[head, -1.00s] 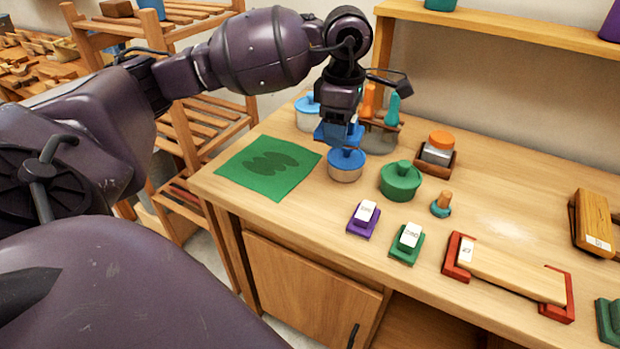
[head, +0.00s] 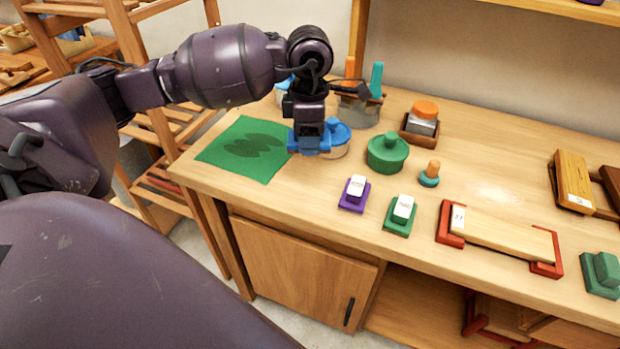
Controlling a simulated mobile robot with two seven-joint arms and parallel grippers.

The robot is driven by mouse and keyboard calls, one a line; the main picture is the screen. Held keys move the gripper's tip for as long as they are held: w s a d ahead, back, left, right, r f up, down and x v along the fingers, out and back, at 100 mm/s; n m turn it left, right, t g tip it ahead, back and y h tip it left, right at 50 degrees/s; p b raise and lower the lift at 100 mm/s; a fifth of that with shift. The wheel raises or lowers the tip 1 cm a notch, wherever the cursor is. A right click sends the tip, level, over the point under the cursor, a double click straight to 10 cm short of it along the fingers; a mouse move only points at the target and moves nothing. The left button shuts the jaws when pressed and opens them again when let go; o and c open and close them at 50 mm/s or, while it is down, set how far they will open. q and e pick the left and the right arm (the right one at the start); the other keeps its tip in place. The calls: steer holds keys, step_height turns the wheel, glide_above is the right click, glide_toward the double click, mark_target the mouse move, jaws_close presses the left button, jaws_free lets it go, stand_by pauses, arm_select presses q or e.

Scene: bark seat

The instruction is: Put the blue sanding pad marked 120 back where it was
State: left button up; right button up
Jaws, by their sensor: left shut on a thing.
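My left gripper (head: 309,147) points down and is shut on the blue sanding pad (head: 296,141). The pad's 120 mark cannot be read from here. The pad is in front of and left of the blue-lidded pot (head: 341,146), partly covering it, and just right of the green cloth (head: 225,158). It looks a little above the bench (head: 310,193), but the gap is hard to judge. A purple sanding pad (head: 348,202) and a green sanding pad (head: 394,228), each with a white label, sit in a row nearer the front edge. My right gripper is not in view.
A green lidded pot (head: 387,155), a small teal-based knob (head: 429,175) and an orange-lidded jar (head: 424,118) stand close on the right. A wooden block in red end holders (head: 500,240) lies further right. Bare bench lies in front of the pad, left of the purple pad.

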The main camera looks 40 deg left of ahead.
mark_target(309, 187)
arm_select(q)
step_height(309, 187, down, 12)
steer(key=shift+f+b, duration=0.1)
steer(key=shift+b, duration=0.45)
steer(key=shift+f, duration=0.15)
steer(key=o, duration=0.9)
steer(key=shift+c, duration=0.2)
step_height(309, 187, up, 12)
steer(key=shift+r+p, duration=0.25)
steer(key=shift+p, duration=0.3)
